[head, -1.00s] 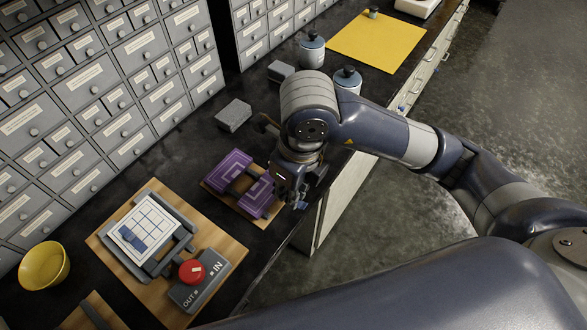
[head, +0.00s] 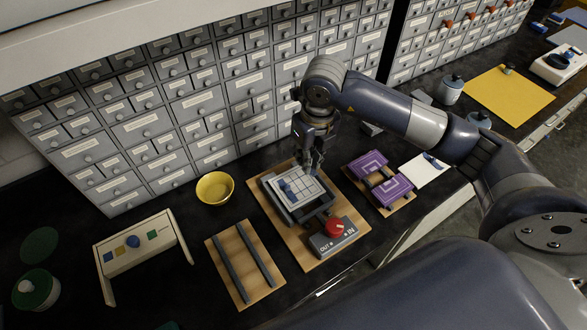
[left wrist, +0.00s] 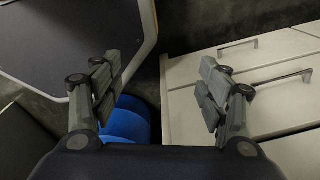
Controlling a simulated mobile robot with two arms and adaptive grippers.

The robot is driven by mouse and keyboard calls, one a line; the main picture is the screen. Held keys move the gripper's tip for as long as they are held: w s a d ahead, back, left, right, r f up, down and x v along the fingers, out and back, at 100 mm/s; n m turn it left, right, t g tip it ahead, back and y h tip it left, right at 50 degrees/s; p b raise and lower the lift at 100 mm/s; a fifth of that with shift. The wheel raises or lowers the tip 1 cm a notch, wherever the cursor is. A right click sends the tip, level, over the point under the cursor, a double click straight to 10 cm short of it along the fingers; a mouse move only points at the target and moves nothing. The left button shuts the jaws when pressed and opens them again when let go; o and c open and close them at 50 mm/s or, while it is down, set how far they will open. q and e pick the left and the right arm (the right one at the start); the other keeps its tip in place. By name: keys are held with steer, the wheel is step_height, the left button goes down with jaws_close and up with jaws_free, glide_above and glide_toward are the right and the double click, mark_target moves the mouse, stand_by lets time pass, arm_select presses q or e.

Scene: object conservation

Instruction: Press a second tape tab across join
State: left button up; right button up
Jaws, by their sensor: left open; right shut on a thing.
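A grey fixture (head: 325,216) on a wooden board holds a white gridded tile (head: 308,191). A blue tab (head: 286,186) lies on the tile's left part. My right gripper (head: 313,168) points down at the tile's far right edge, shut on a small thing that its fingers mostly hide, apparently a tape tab. I cannot tell whether it touches the tile. A white card (head: 424,172) with a small blue piece (head: 433,159) lies at the right. My left gripper (left wrist: 160,95) is open and empty in the left wrist view, above the floor near white drawers.
A red knob (head: 335,227) on an IN/OUT block stands at the fixture's front. Purple patterned pieces (head: 391,190) lie right of it. A yellow bowl (head: 214,188) and a railed board (head: 243,265) are on its left. Drawer cabinets (head: 220,90) stand close behind.

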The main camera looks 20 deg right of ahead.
mark_target(305, 181)
steer(key=shift+w+a, duration=0.1)
steer(key=shift+w, duration=0.1)
steer(key=shift+f, duration=0.3)
steer(key=shift+d+f+b, duration=0.25)
steer(key=shift+f+b, duration=0.05)
steer(key=shift+b, duration=0.05)
steer(key=shift+f+b, duration=0.35)
steer(key=shift+f, duration=0.3)
step_height(305, 181, down, 2)
steer(key=shift+a+f+b, duration=0.15)
steer(key=shift+b, duration=0.6)
steer(key=shift+f+b, duration=0.6)
steer(key=shift+f, duration=0.05)
steer(key=shift+w+f, duration=0.1)
steer(key=shift+f, duration=0.2)
arm_select(q)
steer(key=f, duration=0.1)
steer(key=w+f, duration=0.1)
steer(key=f, duration=0.2)
steer(key=shift+w+d+f, duration=0.1)
steer(key=shift+w+d, duration=0.05)
steer(key=shift+d, duration=0.2)
steer(key=shift+w, duration=0.15)
